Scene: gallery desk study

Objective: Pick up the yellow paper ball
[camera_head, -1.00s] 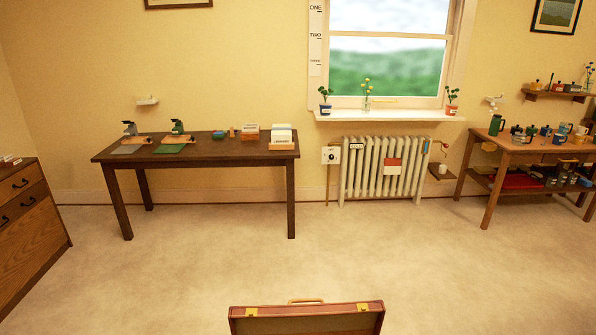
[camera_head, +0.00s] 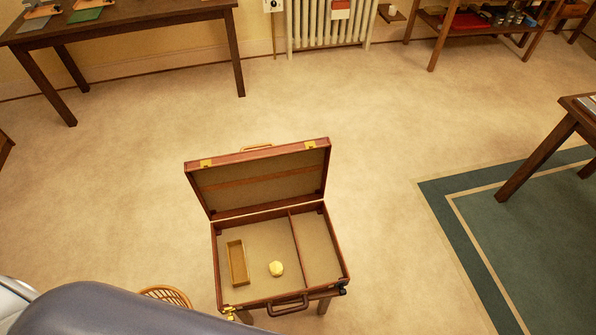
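The yellow paper ball (camera_head: 276,268) lies inside an open brown suitcase (camera_head: 295,230). It is in the larger left compartment, to the right of a small yellow-brown open box (camera_head: 237,263) and apart from it. The suitcase lid stands up at the back, and its handle faces the front. The suitcase rests on a stand with legs. Neither of my grippers is in view.
A wicker basket (camera_head: 167,294) is on the floor left of the suitcase, partly hidden by a grey rounded shape. A dark table (camera_head: 150,17) stands back left. A table (camera_head: 578,118) on a teal rug (camera_head: 500,260) is at right. The floor between is clear.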

